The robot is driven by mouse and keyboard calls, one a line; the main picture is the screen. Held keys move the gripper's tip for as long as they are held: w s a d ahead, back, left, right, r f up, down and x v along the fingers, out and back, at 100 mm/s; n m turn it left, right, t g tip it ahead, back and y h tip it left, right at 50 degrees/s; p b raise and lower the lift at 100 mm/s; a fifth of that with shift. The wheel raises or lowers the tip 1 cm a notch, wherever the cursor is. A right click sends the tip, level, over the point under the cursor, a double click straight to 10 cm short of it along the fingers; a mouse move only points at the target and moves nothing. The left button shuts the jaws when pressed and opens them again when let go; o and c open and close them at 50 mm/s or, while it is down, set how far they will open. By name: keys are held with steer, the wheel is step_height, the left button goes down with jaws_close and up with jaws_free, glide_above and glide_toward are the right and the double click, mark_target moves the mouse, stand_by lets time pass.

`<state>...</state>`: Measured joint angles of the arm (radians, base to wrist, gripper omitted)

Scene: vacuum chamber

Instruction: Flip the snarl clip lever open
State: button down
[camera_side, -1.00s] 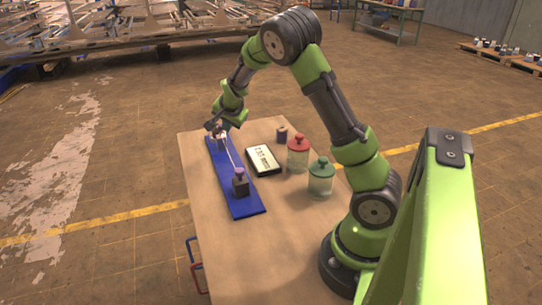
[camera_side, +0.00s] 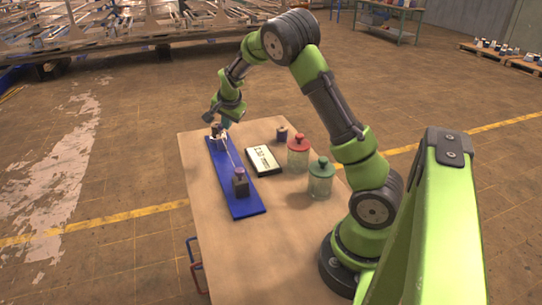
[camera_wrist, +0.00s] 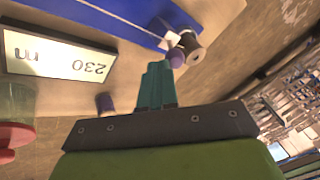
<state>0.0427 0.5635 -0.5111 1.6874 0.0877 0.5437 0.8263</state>
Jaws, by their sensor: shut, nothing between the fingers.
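A long blue board (camera_side: 222,165) lies on the table with a fixture at each end. The far fixture (camera_side: 216,132) has a brownish top and a white part below it. The near fixture (camera_side: 240,184) is a dark block with a purple top, and a thin pale rod runs between the two. My gripper (camera_side: 210,118) is just above the far fixture. In the wrist view its teal fingers (camera_wrist: 158,84) are shut and empty, their tips close to a purple knob (camera_wrist: 177,57) beside a grey-brown round part (camera_wrist: 191,46). I cannot tell whether they touch, or which part is the clip lever.
A display tablet (camera_side: 263,160) lies right of the board. A small dark cylinder (camera_side: 282,134), a red-lidded jar (camera_side: 298,154) and a green-lidded jar (camera_side: 320,178) stand farther right. The near part of the table (camera_side: 265,245) is clear.

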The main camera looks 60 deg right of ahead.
steer(key=shift+g+y, duration=0.6)
steer(key=w+d, duration=0.1)
steer(key=w+d+r, duration=0.1)
steer(key=w+d, duration=0.1)
steer(key=shift+w+d+r, duration=0.2)
steer(key=shift+r, duration=0.2)
steer(key=shift+r, duration=0.75)
